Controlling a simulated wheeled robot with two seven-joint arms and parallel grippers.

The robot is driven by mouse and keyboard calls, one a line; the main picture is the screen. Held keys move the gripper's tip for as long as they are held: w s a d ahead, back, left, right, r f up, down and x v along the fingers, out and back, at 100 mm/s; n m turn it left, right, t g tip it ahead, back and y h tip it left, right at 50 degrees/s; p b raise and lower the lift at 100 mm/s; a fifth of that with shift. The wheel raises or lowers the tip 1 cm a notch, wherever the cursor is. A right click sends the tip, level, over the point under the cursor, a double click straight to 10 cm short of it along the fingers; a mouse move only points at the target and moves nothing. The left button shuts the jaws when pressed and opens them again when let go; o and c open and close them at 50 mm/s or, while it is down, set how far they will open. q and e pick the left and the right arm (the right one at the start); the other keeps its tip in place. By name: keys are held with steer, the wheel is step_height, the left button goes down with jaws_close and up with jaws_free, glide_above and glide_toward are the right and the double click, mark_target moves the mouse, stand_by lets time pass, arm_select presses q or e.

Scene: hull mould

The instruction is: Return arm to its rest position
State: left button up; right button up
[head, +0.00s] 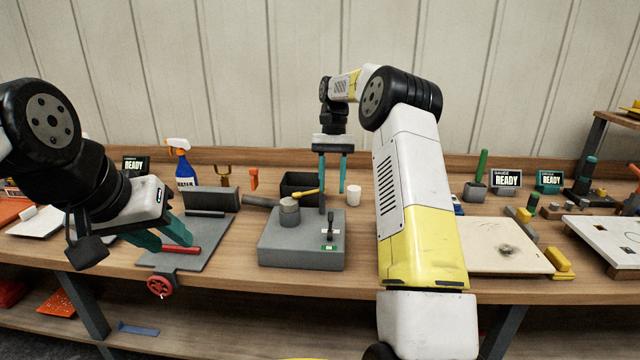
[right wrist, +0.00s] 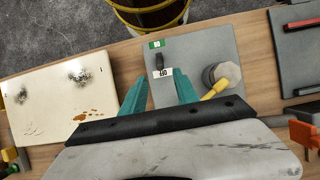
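My right gripper (head: 333,190) hangs fingers down above the back of the grey block (head: 283,252), its teal fingers apart with nothing between them. In the right wrist view the fingers (right wrist: 158,92) are also spread, with the grey block (right wrist: 200,52) beyond them. My left gripper (head: 172,238) is low at the left, over a grey plate (head: 212,256). Its teal fingers look apart, their tips close to a red bar (head: 182,250); contact cannot be told.
A black bin (head: 299,183), a white cup (head: 353,195) and a spray bottle (head: 183,165) stand behind. A mallet-like tool (head: 289,208) is on the block. A stained cream board (head: 500,246) lies right of my right arm. A red handwheel (head: 160,286) sits at the table's front edge.

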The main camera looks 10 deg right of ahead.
steer(key=s+a+r+n+t, duration=0.25)
steer(key=s+r+t, duration=0.25)
steer(key=s+r, duration=0.7)
steer(key=s+a+f+t, duration=0.1)
steer(key=s+t, duration=0.2)
steer(key=s, duration=0.6)
steer(key=s+f+n+t, duration=0.1)
steer(key=s+f+t, duration=0.1)
steer(key=s, duration=0.7)
steer(key=shift+a+f+t+y, duration=0.25)
steer(key=shift+a+t+y, duration=0.15)
steer(key=shift+t, duration=0.1)
steer(key=shift+c, duration=0.3)
